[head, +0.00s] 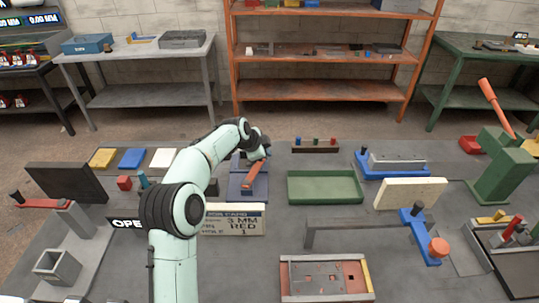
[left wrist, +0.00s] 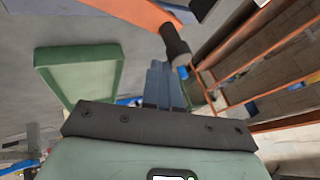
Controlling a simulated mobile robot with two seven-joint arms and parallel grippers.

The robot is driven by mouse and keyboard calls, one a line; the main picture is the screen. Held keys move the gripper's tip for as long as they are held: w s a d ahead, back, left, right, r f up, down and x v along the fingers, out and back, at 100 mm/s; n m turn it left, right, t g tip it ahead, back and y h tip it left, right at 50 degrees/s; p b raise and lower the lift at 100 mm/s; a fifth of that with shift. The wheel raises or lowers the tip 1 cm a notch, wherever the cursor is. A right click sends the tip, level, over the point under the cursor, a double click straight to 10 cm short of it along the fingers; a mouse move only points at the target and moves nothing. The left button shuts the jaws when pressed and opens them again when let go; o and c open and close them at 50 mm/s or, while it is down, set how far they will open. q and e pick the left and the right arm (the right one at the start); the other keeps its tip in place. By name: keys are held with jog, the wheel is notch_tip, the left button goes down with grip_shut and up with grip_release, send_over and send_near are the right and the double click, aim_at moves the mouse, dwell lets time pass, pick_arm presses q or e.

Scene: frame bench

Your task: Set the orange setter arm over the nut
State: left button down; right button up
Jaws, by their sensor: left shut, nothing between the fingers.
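The orange setter arm (head: 256,176) stands on a blue base (head: 236,184) near the middle of the bench and slants away toward my gripper. In the left wrist view the setter arm (left wrist: 140,12) crosses the top, with a black knob (left wrist: 176,42) at its end. My left gripper (head: 263,154) is at the far end of the setter arm. Its blue fingers (left wrist: 163,82) are shut and empty, close to the knob; I cannot tell whether they touch it. I cannot make out the nut. My right gripper is not in view.
A green tray (head: 325,202) lies right of the blue base. A small rack with coloured pegs (head: 316,146) stands behind it. A label sign (head: 235,228) stands in front of the base. A grey bar frame (head: 350,226) and a blue fixture with an orange knob (head: 421,234) stand at right.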

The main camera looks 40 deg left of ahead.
pick_arm(q)
jog(key=shift+a, duration=0.35)
jog(key=shift+s+a+n+y, duration=0.2)
jog(key=shift+a+n+y, duration=0.3)
jog(key=shift+a+n, duration=0.25)
jog(key=shift+d, duration=0.1)
jog(key=shift+w+d, duration=0.1)
jog(key=shift+d, duration=0.15)
jog(key=s+d+r, duration=0.1)
jog(key=d+r, duration=0.7)
jog(key=shift+s+d+b, duration=0.35)
jog(key=shift+d, duration=0.05)
jog(key=shift+f, duration=0.1)
